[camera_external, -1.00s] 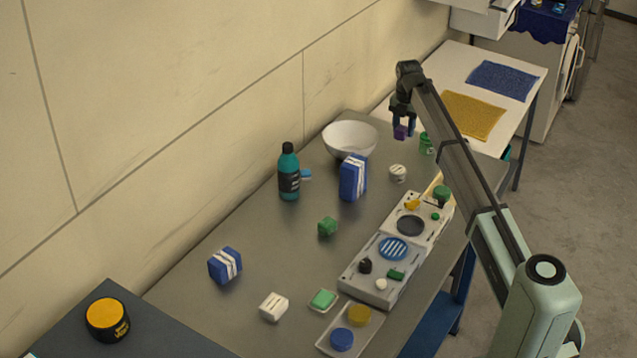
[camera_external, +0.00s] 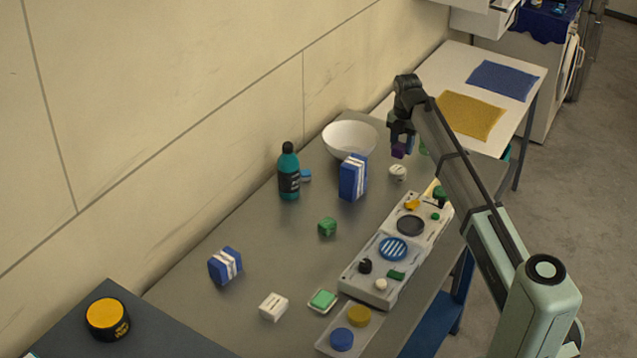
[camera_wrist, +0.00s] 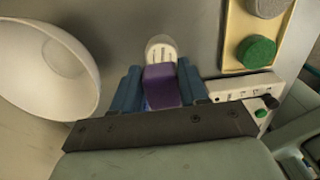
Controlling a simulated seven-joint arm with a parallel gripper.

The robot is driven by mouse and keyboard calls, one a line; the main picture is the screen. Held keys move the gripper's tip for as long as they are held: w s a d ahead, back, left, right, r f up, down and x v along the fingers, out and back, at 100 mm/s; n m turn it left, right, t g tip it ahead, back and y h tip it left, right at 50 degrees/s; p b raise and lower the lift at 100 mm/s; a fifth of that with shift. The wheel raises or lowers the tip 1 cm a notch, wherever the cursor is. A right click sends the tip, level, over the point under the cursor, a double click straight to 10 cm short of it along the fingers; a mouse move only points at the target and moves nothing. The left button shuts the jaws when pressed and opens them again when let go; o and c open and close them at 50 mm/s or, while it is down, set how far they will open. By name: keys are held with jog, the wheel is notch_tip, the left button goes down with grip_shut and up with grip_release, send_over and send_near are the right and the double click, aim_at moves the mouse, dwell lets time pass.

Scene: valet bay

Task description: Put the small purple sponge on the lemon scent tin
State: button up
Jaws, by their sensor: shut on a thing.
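The small purple sponge (camera_external: 398,150) is between the fingers of my gripper (camera_external: 402,143), which is shut on it. The sponge also shows between the blue fingers in the wrist view (camera_wrist: 162,88). A small round white tin with slots in its top (camera_external: 398,172) stands on the grey table just below the sponge in the outside view. In the wrist view the white tin (camera_wrist: 161,47) shows just beyond the sponge, partly hidden by it. The sponge appears held above the table, apart from the tin. I cannot read a lemon scent label.
A white bowl (camera_external: 349,139) stands left of my gripper, with a blue striped box (camera_external: 353,178) and a teal bottle (camera_external: 288,172) nearby. Grey trays with small items (camera_external: 380,272) lie to the front right. A green object (camera_external: 423,148) is partly hidden behind my arm.

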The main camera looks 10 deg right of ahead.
aim_at(400, 167)
jog(key=shift+f, duration=2.6)
jog(key=shift+f, duration=0.15)
jog(key=o, duration=1)
notch_tip(400, 167, up, 12)
jog(key=shift+r, duration=0.2)
jog(key=shift+o, duration=0.5)
